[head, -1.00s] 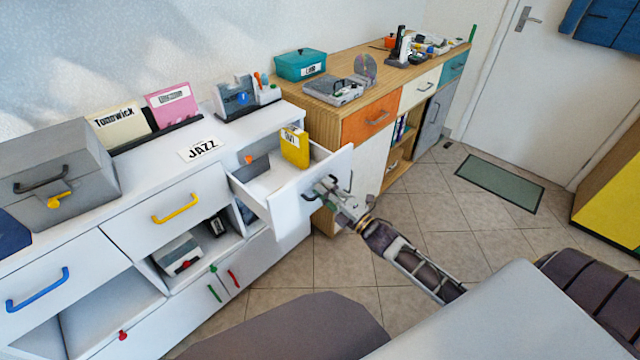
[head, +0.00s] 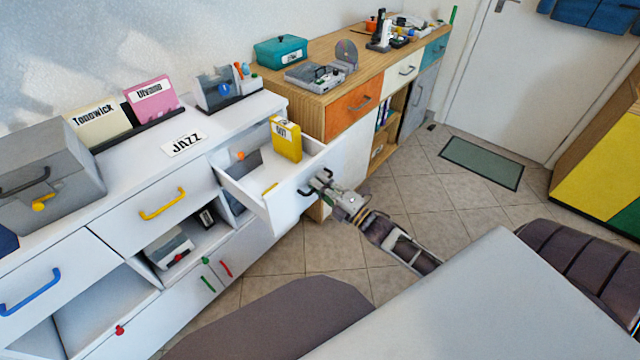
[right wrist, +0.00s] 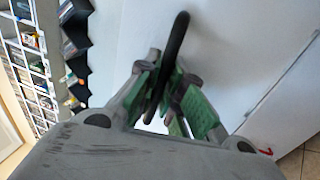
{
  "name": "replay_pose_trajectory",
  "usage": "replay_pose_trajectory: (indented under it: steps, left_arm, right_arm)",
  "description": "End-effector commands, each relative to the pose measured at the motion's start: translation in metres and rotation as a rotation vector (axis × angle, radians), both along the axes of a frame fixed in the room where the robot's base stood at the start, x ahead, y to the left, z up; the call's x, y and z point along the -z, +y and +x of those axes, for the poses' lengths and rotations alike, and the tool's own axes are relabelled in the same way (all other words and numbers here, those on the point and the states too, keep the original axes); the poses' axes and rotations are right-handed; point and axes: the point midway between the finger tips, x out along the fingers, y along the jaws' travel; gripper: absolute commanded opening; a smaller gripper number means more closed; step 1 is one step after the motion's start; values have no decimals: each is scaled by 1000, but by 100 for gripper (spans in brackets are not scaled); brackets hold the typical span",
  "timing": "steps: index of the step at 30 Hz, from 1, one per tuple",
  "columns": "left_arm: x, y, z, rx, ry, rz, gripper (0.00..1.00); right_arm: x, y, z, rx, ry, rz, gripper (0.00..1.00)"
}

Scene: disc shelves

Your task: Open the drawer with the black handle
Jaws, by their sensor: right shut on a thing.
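The white drawer (head: 292,195) with the black handle (head: 306,190) is pulled out of the white cabinet, and its inside shows from above. A yellow box (head: 286,140) stands in it towards the back, with a dark grey item (head: 246,165) beside it. My right gripper (head: 318,183) is at the drawer front, shut on the black handle. In the right wrist view the black handle (right wrist: 174,55) passes between the green finger pads of the gripper (right wrist: 168,97). My left gripper is not in view.
A drawer with a yellow handle (head: 162,205) and one with a blue handle (head: 32,294) are closed to the left. A wooden cabinet (head: 312,100) stands just beyond the open drawer.

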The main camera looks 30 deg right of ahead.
Motion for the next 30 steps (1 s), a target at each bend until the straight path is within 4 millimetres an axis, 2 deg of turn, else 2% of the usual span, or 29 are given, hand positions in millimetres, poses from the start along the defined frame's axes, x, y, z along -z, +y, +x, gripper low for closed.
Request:
replay_pose_trajectory:
  steps: [1,2,6,20,30]
  left_arm:
    - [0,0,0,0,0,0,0]
    - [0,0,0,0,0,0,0]
    - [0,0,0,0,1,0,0]
    - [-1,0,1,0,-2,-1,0]
    - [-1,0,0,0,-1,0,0]
  right_arm:
    - [2,1,-1,0,4,0,0]
    - [2,1,-1,0,4,0,13]
    - [2,0,0,0,3,0,31]
    - [1,-1,-2,0,1,0,32]
    - [5,-7,-20,0,2,0,32]
